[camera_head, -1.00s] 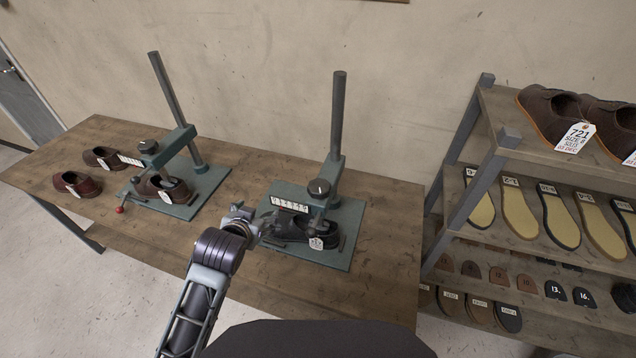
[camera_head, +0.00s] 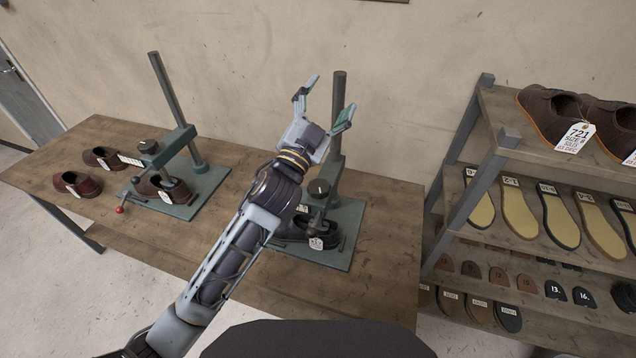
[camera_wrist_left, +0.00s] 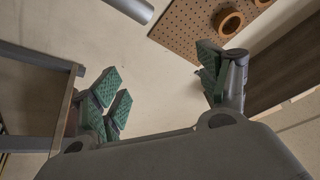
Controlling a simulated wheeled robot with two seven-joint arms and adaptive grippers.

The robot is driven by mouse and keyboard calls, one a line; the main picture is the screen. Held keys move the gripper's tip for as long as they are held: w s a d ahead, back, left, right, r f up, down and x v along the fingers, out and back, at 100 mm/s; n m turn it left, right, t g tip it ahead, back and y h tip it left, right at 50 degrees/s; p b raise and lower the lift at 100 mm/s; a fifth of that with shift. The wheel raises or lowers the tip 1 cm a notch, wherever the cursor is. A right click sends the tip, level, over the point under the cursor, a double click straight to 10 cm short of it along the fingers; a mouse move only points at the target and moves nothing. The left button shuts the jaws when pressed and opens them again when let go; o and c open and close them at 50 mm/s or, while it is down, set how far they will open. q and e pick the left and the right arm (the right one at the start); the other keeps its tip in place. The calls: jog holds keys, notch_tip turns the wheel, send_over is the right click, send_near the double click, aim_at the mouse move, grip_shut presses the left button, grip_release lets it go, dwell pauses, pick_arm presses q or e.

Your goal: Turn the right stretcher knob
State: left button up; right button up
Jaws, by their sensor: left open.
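The right stretcher (camera_head: 343,225) stands on the bench with a dark shoe (camera_head: 292,229) in it. Its dark round knob (camera_head: 318,188) shows just right of my left wrist, on top of the stretcher's arm. My left gripper (camera_head: 328,101) is raised above and behind the knob, in front of the upright post in the picture, with its fingers spread wide and empty. In the left wrist view the open fingers (camera_wrist_left: 165,95) have only wall and fittings between and beyond them. My left arm hides part of the stretcher's number scale. My right gripper is not in view.
A second stretcher (camera_head: 205,185) with a brown shoe stands to the left, beside a pair of brown shoes (camera_head: 76,184). A shelf rack (camera_head: 507,139) with shoes, soles and heels stands at the right. The bench front (camera_head: 240,265) is mostly clear.

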pick_arm(q)
jog(key=s+d+r+m+g+h, duration=0.45)
jog(key=d+m+g+h, duration=0.25)
jog(key=m, duration=0.2)
jog(key=s+d+r+m+g+h, duration=0.45)
jog(key=d+m+g+h, duration=0.2)
jog(key=m, duration=0.35)
jog(key=s+d+f+m+g+y, duration=0.7)
jog(key=s+f+m+g, duration=0.1)
jog(key=m+g, duration=0.4)
jog(key=w+a+f+m+t+y, duration=0.1)
jog(key=w+a+f+y, duration=0.15)
jog(key=f+y, duration=0.25)
jog(key=w+a+f+m+t+y, duration=0.1)
jog(key=w+a+f+m+y, duration=0.1)
jog(key=a+f+y, duration=0.3)
jog(key=w+a+n+t+y, duration=0.1)
jog(key=w+a+t+y, duration=0.1)
jog(key=w+a, duration=0.3)
jog(key=w+a+t+y, duration=0.1)
jog(key=w+a+y, duration=0.4)
jog(key=a, duration=0.5)
jog(key=shift+r+n+t, duration=0.35)
jog(key=shift+n, duration=0.05)
